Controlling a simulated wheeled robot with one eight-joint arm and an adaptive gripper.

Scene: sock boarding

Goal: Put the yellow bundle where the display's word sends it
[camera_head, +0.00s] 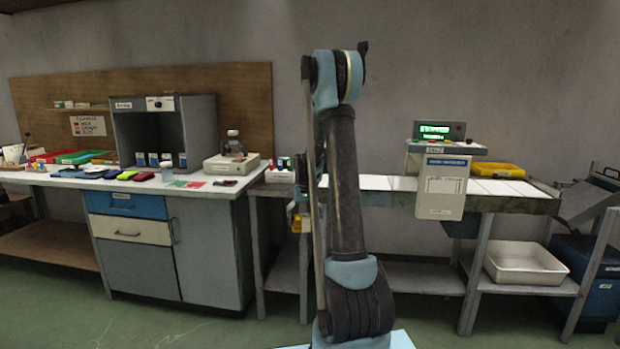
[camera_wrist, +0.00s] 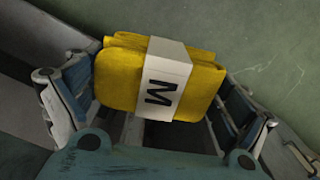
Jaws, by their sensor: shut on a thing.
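The yellow bundle (camera_wrist: 120,82) is a folded yellow cloth stack with a white paper band marked "M". In the wrist view it sits between the two fingers of my gripper (camera_wrist: 160,98), which is shut on it. In the head view a bit of the yellow bundle (camera_head: 301,226) shows left of my arm, in front of the low bench's left end; my arm hides part of the gripper (camera_head: 297,212). The display (camera_head: 434,131) is lit green on top of a grey machine at the right; its word is too small to read.
A white bin (camera_head: 525,262) stands on the lower shelf and a blue bin (camera_head: 590,275) at far right.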

